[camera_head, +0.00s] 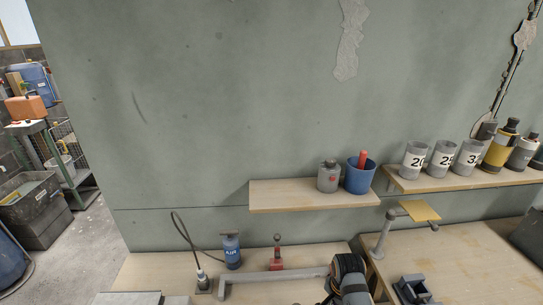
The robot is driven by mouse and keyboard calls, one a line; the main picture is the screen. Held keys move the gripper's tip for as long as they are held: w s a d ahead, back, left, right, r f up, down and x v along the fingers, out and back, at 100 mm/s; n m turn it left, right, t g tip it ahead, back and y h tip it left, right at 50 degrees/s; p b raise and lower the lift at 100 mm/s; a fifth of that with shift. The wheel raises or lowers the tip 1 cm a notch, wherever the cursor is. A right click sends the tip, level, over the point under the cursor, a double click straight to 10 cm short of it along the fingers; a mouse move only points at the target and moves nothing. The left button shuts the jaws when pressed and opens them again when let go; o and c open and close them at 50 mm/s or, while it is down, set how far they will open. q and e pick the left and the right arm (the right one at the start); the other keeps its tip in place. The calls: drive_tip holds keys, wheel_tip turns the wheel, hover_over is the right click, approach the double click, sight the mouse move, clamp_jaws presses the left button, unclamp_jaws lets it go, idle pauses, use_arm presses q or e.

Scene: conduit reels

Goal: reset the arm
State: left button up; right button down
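A dark, rounded piece with an orange band (349,278) stands at the bottom centre, cut off by the frame edge. I cannot tell whether it is a tool or a machine part. A grey angled bar (275,277) lies to its left over the left bench.
The left workbench (150,270) holds a blue AIR bottle (232,252) and a red-topped fitting (277,258). The right bench (465,265) carries a dark grey block (413,289). A wall shelf (290,196) holds a grey canister (328,177) and blue cup (359,176). Numbered cups (415,160) stand right.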

drive_tip(key=s+d+r+n+t, duration=0.1)
drive_tip(key=s+d+r+n, duration=0.15)
drive_tip(key=s+n, duration=0.45)
drive_tip(key=s+d+r+n+t, duration=0.2)
drive_tip(key=s+r+n, duration=0.25)
drive_tip(key=s, duration=0.35)
wheel_tip(320, 180, down, 27)
drive_tip(key=s+d+g, duration=0.1)
drive_tip(key=s+d, duration=0.1)
drive_tip(key=s, duration=0.1)
drive_tip(key=s+d+f+g+b, duration=0.1)
drive_tip(key=s+f, duration=1.6)
drive_tip(key=s, duration=0.1)
drive_tip(key=shift+s+d+f+g, duration=0.15)
drive_tip(key=shift+s+f+g, duration=0.05)
drive_tip(key=shift+f+g, duration=0.1)
